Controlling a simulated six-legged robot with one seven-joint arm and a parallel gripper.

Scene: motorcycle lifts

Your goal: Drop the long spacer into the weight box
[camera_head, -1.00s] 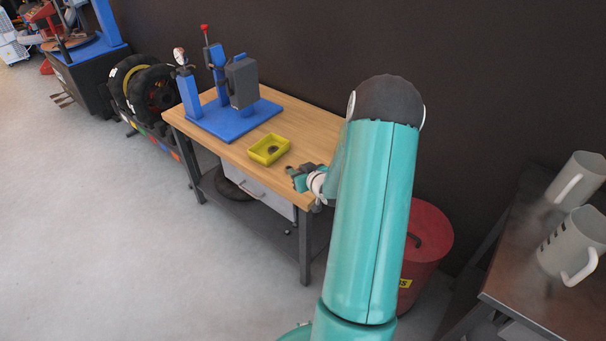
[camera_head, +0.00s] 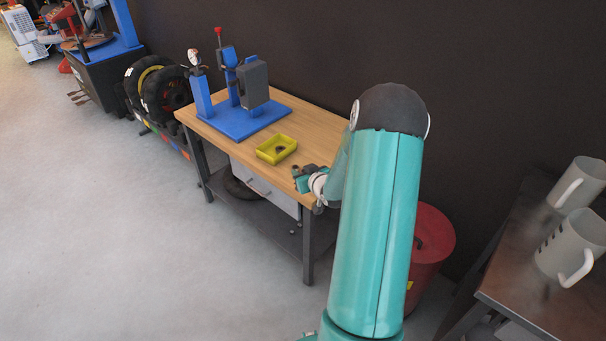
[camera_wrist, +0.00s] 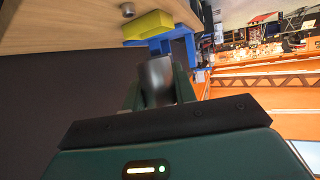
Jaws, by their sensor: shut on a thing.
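A grey metal cylinder, which I take for the long spacer (camera_wrist: 157,72), stands between the two green fingers of my gripper (camera_wrist: 159,88) in the wrist view. My gripper is shut on it. In the head view my gripper (camera_head: 305,180) is at the right end of the wooden bench, and the spacer cannot be made out clearly. The yellow open box, likely the weight box (camera_head: 284,157), sits on the bench to the left of my gripper, apart from it. A dark thing lies inside. The yellow box also shows beyond the spacer in the wrist view (camera_wrist: 148,26).
A blue press (camera_head: 235,122) stands on the wooden bench (camera_head: 312,125) behind the box. A small grey cylinder (camera_wrist: 127,9) is near the box in the wrist view. A red bin (camera_head: 432,245) stands right of the bench. A table with two grey jugs (camera_head: 578,245) is at right.

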